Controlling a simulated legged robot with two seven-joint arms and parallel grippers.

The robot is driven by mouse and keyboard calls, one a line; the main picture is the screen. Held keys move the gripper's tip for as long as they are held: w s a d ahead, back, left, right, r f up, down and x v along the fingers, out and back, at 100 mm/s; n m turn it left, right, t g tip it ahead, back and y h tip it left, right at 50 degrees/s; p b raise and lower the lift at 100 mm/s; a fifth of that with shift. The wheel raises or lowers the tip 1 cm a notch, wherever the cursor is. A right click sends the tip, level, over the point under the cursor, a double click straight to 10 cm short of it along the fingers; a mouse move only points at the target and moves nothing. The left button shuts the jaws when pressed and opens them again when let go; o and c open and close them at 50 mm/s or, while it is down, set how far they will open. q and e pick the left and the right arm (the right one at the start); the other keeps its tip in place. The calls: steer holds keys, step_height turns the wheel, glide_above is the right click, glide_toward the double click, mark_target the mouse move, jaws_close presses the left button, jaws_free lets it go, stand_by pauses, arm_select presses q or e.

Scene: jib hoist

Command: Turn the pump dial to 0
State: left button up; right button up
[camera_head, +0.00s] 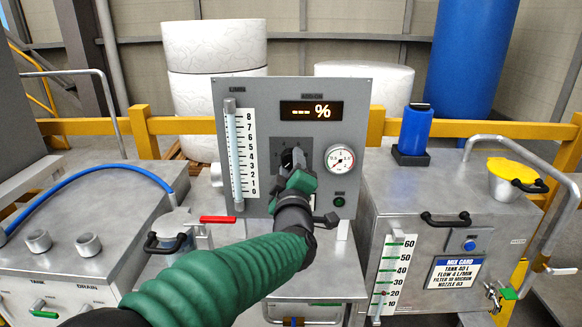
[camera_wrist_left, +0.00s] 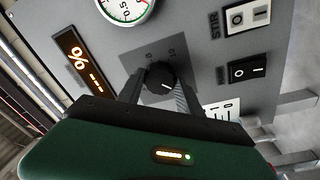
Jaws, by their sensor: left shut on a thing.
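The pump dial (camera_wrist_left: 160,82) is a black round knob with a pale pointer line on the grey control panel (camera_head: 260,92). My left gripper (camera_head: 297,163) reaches the panel's middle and hides most of the dial in the head view. In the left wrist view my left gripper (camera_wrist_left: 160,95) has one finger on each side of the dial, shut on it. The display (camera_head: 311,111) above shows dashes and a percent sign. My right gripper is not in view.
A flow tube with scale (camera_head: 240,152) and a round gauge (camera_head: 339,158) flank the dial. A red-handled valve (camera_head: 218,219) is lower left. Switches (camera_wrist_left: 246,70) show in the wrist view. A steel tank with a mix card (camera_head: 455,272) stands right, another tank (camera_head: 80,215) left.

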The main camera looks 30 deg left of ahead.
arm_select(q)
steer(key=shift+d+f, duration=0.1)
steer(key=shift+f, duration=0.15)
steer(key=o, duration=1.4)
steer(key=shift+w, duration=0.25)
steer(key=shift+c, duration=0.2)
steer(key=shift+s+r, duration=0.1)
steer(key=p+v, duration=0.3)
steer(key=v, duration=1.3)
steer(key=shift+s, duration=0.4)
steer(key=shift+d, duration=0.1)
